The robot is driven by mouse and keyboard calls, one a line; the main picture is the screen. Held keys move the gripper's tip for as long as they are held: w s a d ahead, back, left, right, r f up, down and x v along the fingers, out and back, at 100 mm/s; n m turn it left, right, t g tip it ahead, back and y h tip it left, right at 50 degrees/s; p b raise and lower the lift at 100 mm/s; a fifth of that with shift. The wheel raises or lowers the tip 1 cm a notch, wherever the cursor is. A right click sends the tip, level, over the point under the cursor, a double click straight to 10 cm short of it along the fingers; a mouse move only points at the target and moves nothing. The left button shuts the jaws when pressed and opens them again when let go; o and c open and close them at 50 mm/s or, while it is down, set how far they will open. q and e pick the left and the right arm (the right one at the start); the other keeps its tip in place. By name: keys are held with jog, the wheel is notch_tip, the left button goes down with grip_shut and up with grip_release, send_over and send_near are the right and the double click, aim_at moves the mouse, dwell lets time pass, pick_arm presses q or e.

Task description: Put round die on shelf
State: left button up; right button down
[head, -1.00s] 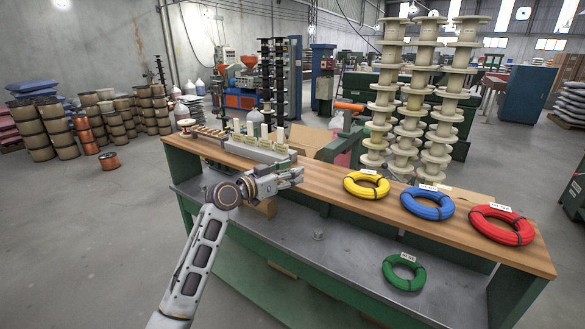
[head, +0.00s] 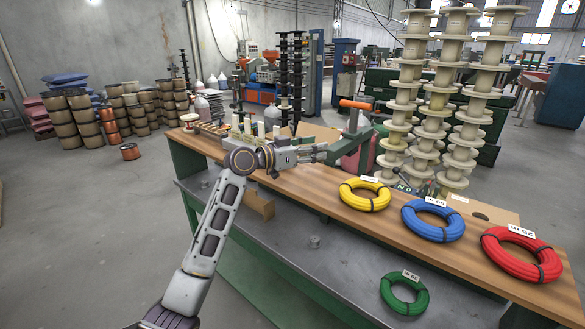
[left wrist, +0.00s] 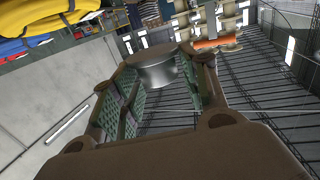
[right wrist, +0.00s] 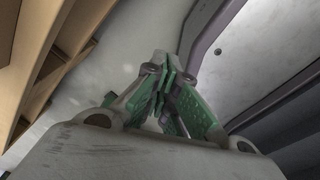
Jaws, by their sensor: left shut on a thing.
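My left gripper (head: 318,150) is raised over the wooden bench top, left of the yellow coil. In the left wrist view its two green-padded fingers are shut on a grey round die (left wrist: 155,70), held near the fingertips. In the head view the held die is too small to make out.
Yellow (head: 365,195), blue (head: 432,220) and red (head: 521,254) coils lie on the bench top (head: 400,243). A green coil (head: 404,293) lies on the lower shelf. A cardboard box (head: 257,203) sits on the shelf's left part. Pale spool stacks (head: 460,90) stand behind the bench.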

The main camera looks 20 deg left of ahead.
pick_arm(q)
jog(key=shift+r, duration=0.1)
jog(key=shift+f, duration=0.5)
send_over(311, 186)
notch_tip(311, 186, down, 4)
jog(key=shift+f, duration=0.85)
notch_tip(311, 186, down, 2)
jog(key=shift+f, duration=0.25)
jog(key=shift+f+p, duration=0.3)
jog(key=shift+f, duration=0.2)
jog(key=o, duration=0.9)
jog(key=shift+c, duration=0.2)
jog(key=o, duration=0.4)
jog(key=shift+c, duration=0.2)
pick_arm(e)
jog(key=shift+w+a+r, duration=0.2)
jog(key=shift+w+a, duration=0.2)
jog(key=shift+a, duration=0.35)
